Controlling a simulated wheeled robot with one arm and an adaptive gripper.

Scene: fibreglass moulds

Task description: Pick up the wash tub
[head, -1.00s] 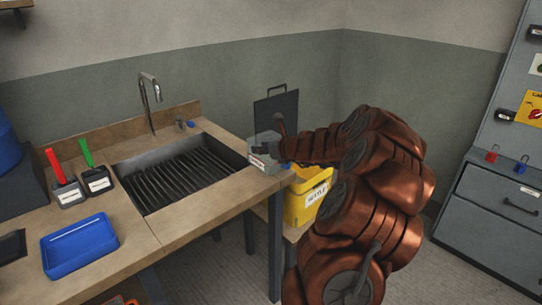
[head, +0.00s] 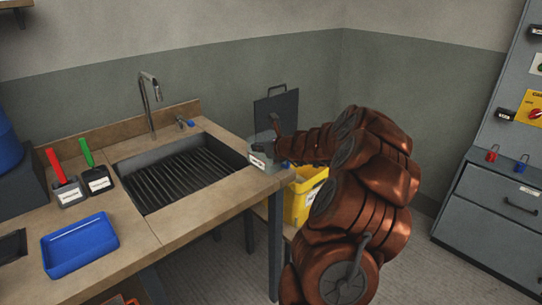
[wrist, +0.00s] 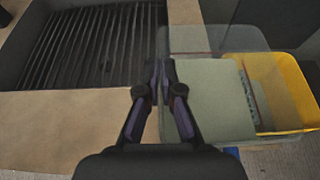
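The wash tub appears to be the clear grey tub (head: 266,152) with a small white label at the right end of the counter. In the wrist view the see-through tub (wrist: 215,125) lies right of centre and overlaps the yellow bin in the picture. My gripper (wrist: 160,68) points down at the tub's left wall. Its fingers are nearly together with the thin wall between them. In the head view my gripper (head: 277,135) is at the tub, partly hidden by my arm. I cannot tell whether the tub's base touches the counter.
The yellow bin (head: 300,205) stands beyond the counter's right end. A sink with a slatted grate (head: 180,175) and tap (head: 150,100) is to the left. A blue tray (head: 80,245) and two scoop-like tools in holders (head: 70,192) sit further left. A grey cabinet (head: 490,215) stands right.

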